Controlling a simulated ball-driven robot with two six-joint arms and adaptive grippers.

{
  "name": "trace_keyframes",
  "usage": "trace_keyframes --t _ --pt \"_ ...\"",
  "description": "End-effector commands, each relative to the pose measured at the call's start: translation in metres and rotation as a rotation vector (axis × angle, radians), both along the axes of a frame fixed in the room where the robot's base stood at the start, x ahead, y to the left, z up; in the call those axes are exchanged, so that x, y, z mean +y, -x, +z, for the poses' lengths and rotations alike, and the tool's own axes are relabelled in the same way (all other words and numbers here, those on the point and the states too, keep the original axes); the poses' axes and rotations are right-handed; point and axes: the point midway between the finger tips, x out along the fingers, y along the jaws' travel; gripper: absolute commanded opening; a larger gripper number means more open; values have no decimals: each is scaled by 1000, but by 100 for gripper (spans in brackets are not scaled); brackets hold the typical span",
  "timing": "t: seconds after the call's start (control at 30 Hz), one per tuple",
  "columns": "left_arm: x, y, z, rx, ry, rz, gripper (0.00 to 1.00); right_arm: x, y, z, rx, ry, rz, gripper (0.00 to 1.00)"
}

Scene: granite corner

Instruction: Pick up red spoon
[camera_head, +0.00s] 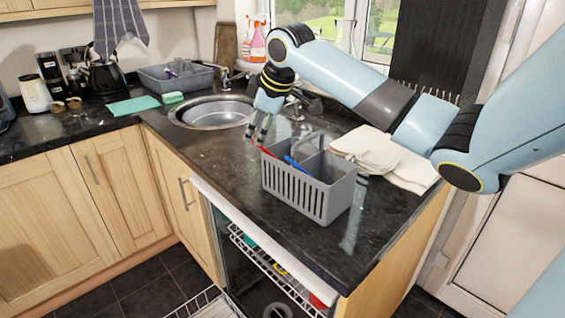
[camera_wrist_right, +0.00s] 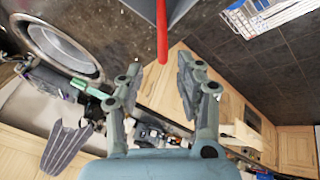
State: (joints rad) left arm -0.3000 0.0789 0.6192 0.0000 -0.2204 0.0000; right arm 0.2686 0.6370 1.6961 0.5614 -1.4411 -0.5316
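The red spoon (camera_head: 267,152) sticks out of the left end of a grey cutlery caddy (camera_head: 318,197) on the dark granite counter; the rest of it is hidden inside. In the right wrist view the red spoon's handle (camera_wrist_right: 162,32) points down from the top edge, its end close to the gap between the fingertips. My right gripper (camera_head: 258,138) is just left of and above the handle, fingers pointing down. In the wrist view the right gripper (camera_wrist_right: 158,82) is open, with nothing between its fingers. My left gripper is not in view.
A blue-handled item (camera_head: 294,163) stands in the caddy beside the spoon. Folded cloths (camera_head: 385,155) lie behind the caddy. A round sink (camera_head: 215,112) is behind my right gripper. An open dishwasher (camera_head: 265,262) is below the counter's front edge. The counter left of the caddy is clear.

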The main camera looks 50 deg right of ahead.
Motion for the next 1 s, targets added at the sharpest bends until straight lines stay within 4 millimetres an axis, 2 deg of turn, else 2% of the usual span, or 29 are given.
trace_keyframes --t 0.13,0.3,0.57,0.83,1.0 --pt "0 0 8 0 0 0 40 1 -8 -21 4 -5 -1 36" --pt "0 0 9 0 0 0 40 0 -18 -40 0 -2 0 36" --pt "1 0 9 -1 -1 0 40 -1 -19 -43 0 0 0 36" --pt "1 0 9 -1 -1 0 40 -1 -18 -43 0 0 0 1" --pt "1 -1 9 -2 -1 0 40 -1 -18 -42 0 0 0 0"
